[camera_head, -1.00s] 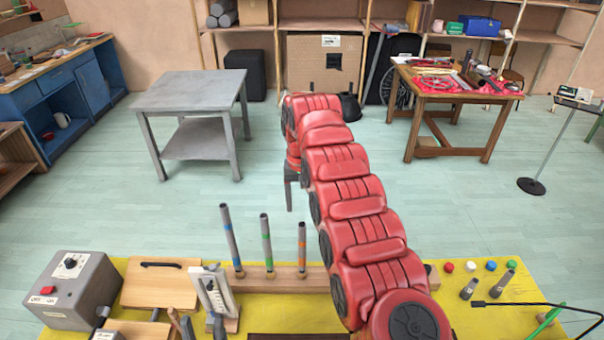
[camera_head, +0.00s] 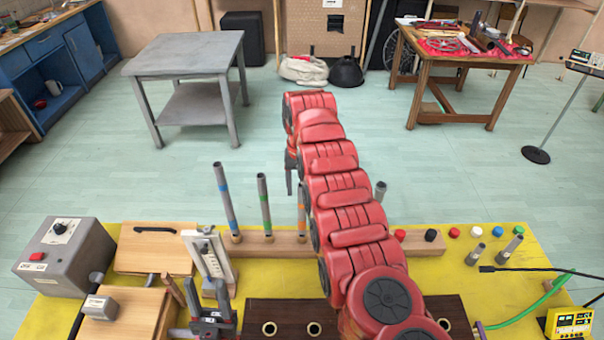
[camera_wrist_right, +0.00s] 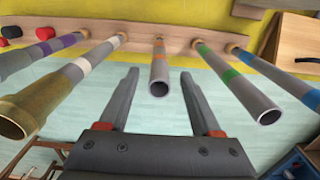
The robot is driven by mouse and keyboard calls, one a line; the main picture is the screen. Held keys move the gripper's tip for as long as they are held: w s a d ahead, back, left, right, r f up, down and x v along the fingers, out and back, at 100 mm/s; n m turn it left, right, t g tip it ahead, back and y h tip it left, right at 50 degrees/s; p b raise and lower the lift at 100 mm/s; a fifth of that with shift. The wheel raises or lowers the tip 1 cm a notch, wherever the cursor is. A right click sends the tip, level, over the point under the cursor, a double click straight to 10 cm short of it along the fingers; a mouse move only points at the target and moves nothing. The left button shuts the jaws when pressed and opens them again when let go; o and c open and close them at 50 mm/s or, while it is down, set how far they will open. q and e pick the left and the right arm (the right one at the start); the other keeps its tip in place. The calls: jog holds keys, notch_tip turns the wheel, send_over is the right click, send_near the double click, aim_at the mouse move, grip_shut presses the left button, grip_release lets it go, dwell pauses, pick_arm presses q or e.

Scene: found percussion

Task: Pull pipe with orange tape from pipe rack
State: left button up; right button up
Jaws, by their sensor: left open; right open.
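The grey pipe with orange tape (camera_wrist_right: 159,70) stands in the wooden pipe rack (camera_wrist_right: 120,32), its open end facing the right wrist camera. In the head view the same pipe (camera_head: 302,207) is partly hidden by my right arm. My right gripper (camera_wrist_right: 159,76) is open and empty; in the wrist view its fingers appear on either side of this pipe's end, without visible contact. In the head view a finger of it shows beside the pipe top. My left gripper (camera_head: 210,316) is open at the bottom edge, near the front of the yellow table.
Pipes with green tape (camera_wrist_right: 240,88) and blue tape (camera_wrist_right: 287,77) stand on one side of the orange-taped pipe, white-taped (camera_wrist_right: 88,62) and purple-taped (camera_wrist_right: 48,48) pipes on the other. A grey box (camera_head: 65,255) and an upright gauge-like stand (camera_head: 208,258) occupy the table's left.

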aim_at(302, 198)
notch_tip(302, 198, down, 5)
jog(key=shift+w+f+b, duration=0.1)
jog(key=shift+w+b, duration=0.05)
jog(key=shift+b, duration=0.5)
jog(key=shift+c, duration=0.2)
grip_shut()
jog(key=shift+r, duration=0.25)
jog(key=shift+r+p, duration=0.65)
jog(key=shift+r, duration=0.8)
